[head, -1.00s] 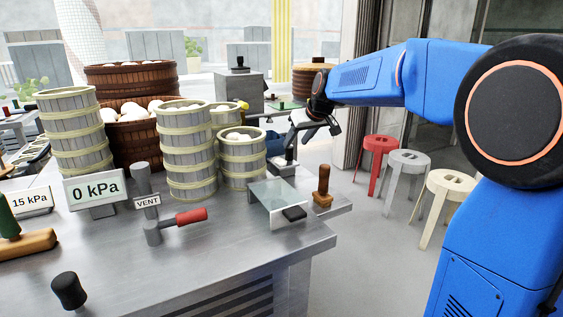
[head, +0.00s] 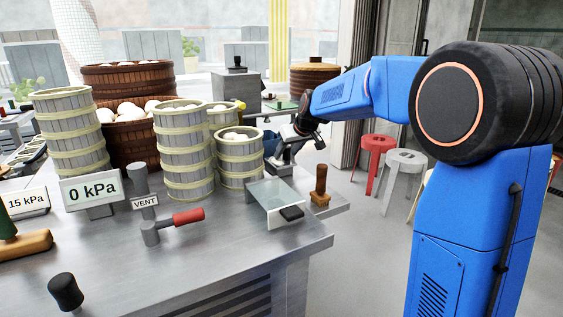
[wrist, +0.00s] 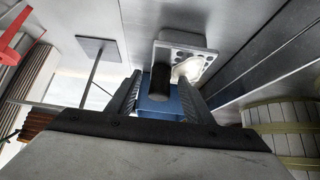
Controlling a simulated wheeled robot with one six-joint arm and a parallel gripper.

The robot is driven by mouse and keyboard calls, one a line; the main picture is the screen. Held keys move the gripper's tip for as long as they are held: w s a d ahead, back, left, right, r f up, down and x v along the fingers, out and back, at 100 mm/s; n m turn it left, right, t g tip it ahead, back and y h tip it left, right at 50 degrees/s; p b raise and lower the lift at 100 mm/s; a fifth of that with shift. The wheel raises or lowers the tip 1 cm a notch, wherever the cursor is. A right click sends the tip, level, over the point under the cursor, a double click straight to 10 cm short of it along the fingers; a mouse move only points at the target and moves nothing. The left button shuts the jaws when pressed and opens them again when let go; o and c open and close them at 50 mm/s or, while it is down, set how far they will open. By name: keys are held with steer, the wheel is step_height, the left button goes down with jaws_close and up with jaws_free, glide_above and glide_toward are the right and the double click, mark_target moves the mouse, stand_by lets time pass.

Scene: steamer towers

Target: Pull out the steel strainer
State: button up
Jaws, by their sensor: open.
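The steel strainer (wrist: 172,47) looks like a pale perforated metal plate in the wrist view, with a black upright handle (wrist: 160,78). My gripper (wrist: 160,84) is open, with one finger on each side of the handle; I cannot tell whether either finger touches it. Part of a blue thing (wrist: 158,106) shows between the fingers, below the handle. In the head view my gripper (head: 284,158) is low beside the right-hand bamboo steamer, and it hides most of the strainer there.
Bamboo steamer towers (head: 184,150) stand close on the left, with a short steamer (head: 239,160) nearest my gripper. A glass-topped box (head: 272,200) and a wooden-handled stamp (head: 320,186) stand in front. Stools (head: 403,160) are on the floor to the right.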

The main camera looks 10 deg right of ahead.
jaws_close()
steer(key=shift+r, duration=1.05)
stand_by(0.7)
steer(key=shift+r, duration=3.2)
